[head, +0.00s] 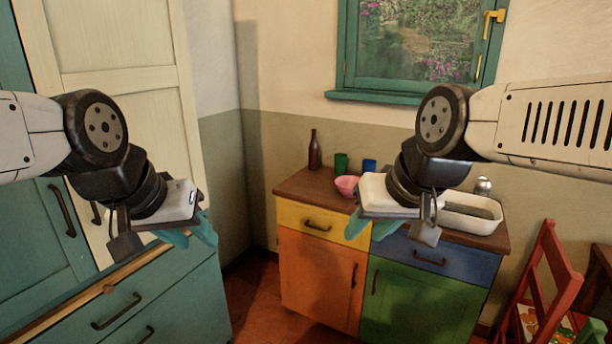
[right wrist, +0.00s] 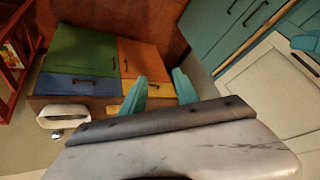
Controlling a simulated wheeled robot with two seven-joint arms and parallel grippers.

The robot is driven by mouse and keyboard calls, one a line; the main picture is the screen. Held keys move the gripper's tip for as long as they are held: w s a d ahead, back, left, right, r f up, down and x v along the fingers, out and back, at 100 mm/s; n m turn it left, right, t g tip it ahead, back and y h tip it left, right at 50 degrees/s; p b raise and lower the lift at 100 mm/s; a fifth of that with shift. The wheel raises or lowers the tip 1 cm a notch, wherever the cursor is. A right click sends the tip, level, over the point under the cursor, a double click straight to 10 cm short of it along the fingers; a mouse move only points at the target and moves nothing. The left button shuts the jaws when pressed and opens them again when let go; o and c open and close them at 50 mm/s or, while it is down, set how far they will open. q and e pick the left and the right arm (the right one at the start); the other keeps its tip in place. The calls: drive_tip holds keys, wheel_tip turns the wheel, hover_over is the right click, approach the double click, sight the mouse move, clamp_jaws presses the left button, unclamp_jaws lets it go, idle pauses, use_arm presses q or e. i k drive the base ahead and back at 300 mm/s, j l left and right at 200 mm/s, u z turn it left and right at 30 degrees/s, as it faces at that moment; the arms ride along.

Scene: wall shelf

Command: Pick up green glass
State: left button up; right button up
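The green glass (head: 341,162) stands upright at the back of the wooden top of the colourful cabinet (head: 310,190), between a brown bottle (head: 315,150) and a blue glass (head: 369,166). My right gripper (head: 371,226) hangs in front of the cabinet, well short of the glass. Its teal fingers are apart and empty, which also shows in the right wrist view (right wrist: 158,85). I cannot make out the green glass in that view. My left gripper (head: 190,235) is further left, over the teal drawer unit, with its teal fingers apart and nothing between them.
A pink bowl (head: 347,185) sits in front of the green glass. A red chair (head: 548,275) is at the right. A teal drawer unit (head: 165,300) is at the left.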

sight(340, 159)
drive_tip(key=i+z, duration=0.4)
drive_tip(key=i, duration=0.85)
drive_tip(key=i+l+u, duration=0.2)
drive_tip(key=i, duration=0.25)
drive_tip(key=i+l+u, duration=0.2)
drive_tip(key=i, duration=0.2)
